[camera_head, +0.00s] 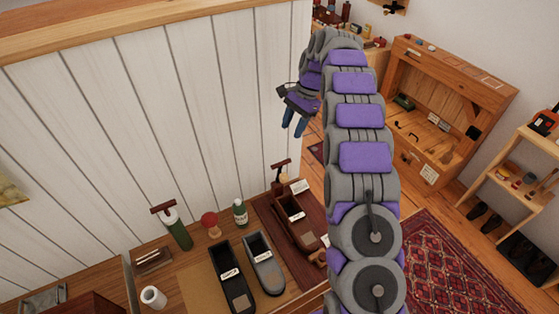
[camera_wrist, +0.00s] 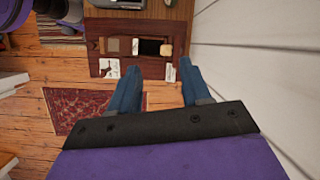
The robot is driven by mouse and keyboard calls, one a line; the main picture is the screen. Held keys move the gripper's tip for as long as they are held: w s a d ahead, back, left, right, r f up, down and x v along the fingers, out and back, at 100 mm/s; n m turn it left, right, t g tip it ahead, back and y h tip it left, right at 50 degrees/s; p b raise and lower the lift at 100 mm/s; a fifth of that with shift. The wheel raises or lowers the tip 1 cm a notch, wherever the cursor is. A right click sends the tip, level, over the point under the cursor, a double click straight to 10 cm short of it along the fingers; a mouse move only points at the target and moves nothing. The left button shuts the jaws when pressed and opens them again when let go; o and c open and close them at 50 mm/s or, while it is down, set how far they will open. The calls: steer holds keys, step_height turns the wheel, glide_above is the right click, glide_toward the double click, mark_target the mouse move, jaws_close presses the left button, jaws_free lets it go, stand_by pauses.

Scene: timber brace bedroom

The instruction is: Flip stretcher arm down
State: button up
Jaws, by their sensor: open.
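My gripper (camera_head: 294,122) hangs in the air by the right end of the white panelled wall, its blue fingers pointing down. In the wrist view my gripper (camera_wrist: 160,84) is open, with nothing between its fingers. A dark brown shoe-shaped device (camera_head: 297,222) with a pale label sits on a dark red board (camera_head: 268,213). A T-shaped handle (camera_head: 281,166) stands upright at its far end; I cannot tell for sure that this is the stretcher arm. In the wrist view the board (camera_wrist: 96,47) lies beyond the fingertips, apart from them.
A black shoe form (camera_head: 231,275) and a grey one (camera_head: 264,263) lie left of the board. A green bottle (camera_head: 240,212), a red-topped object (camera_head: 211,224) and a green T-handled item (camera_head: 177,228) stand by the wall (camera_head: 150,130). Floor shows around the patterned rug (camera_head: 455,265).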

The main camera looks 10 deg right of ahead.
steer(key=w+d+f+m+p, duration=0.2)
steer(key=w+f+p, duration=0.1)
steer(key=w+f, duration=0.15)
steer(key=b, duration=0.7)
glide_toward(279, 164)
steer(key=shift+m, duration=0.4)
steer(key=x, duration=1)
steer(key=shift+w+f, duration=0.3)
steer(key=shift+f, duration=0.15)
steer(key=shift+d+y, duration=0.1)
steer(key=shift+y, duration=0.2)
jaws_close()
